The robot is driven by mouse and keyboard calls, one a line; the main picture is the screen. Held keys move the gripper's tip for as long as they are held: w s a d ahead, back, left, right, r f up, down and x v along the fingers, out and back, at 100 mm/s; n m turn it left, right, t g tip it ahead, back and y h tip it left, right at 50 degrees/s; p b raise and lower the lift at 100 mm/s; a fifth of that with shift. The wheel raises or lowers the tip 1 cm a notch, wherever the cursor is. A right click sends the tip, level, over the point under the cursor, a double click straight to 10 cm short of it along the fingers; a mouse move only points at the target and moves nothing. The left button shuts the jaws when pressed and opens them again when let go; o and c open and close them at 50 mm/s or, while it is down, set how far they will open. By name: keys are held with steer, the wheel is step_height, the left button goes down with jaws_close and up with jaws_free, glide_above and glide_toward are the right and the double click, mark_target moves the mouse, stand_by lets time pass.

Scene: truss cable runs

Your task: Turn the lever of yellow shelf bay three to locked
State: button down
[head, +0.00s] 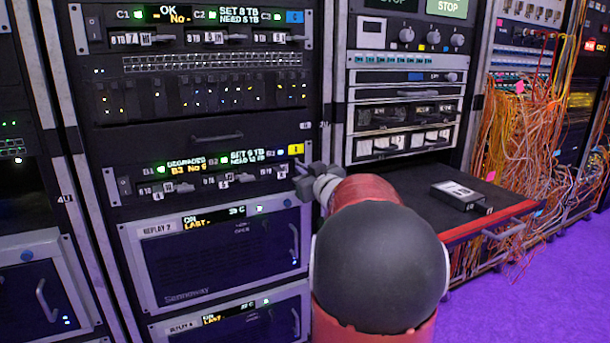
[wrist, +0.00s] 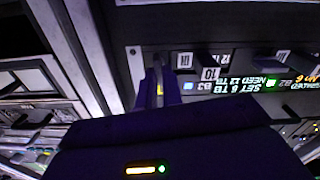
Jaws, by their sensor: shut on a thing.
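The yellow shelf (head: 135,187) is the dark drive unit with a yellow tag (head: 296,149) at its right end. Its displays read "DEGRADED" and "SET 6 TB NEED 12 TB". My gripper (head: 303,175) is at the shelf's right end, by bay three, largely hidden behind my own arm. In the wrist view, turned upside down, the B3 mark (wrist: 204,86) is just right of my gripper (wrist: 158,88). Its two fingers are shut on a slim grey piece (wrist: 158,66), apparently the bay-three lever. Its exact angle is hard to tell.
Below is a Replay unit (head: 222,258) with a handle. At right, a pulled-out tray (head: 415,195) with a red edge holds a black drive (head: 461,195). Orange cables (head: 515,150) hang farther right. Purple floor (head: 545,290) is open at lower right.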

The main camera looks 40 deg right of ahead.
steer(key=shift+a+f+n+b, duration=0.15)
steer(key=shift+n+b, duration=2)
steer(key=shift+n, duration=1.75)
steer(key=shift+f+n+b, duration=0.15)
steer(key=shift+n+b, duration=1.95)
steer(key=shift+n, duration=2.1)
steer(key=c, duration=1.6)
jaws_free()
steer(key=shift+o, duration=0.2)
steer(key=shift+r, duration=0.1)
steer(key=v, duration=0.7)
steer(key=shift+s, duration=0.4)
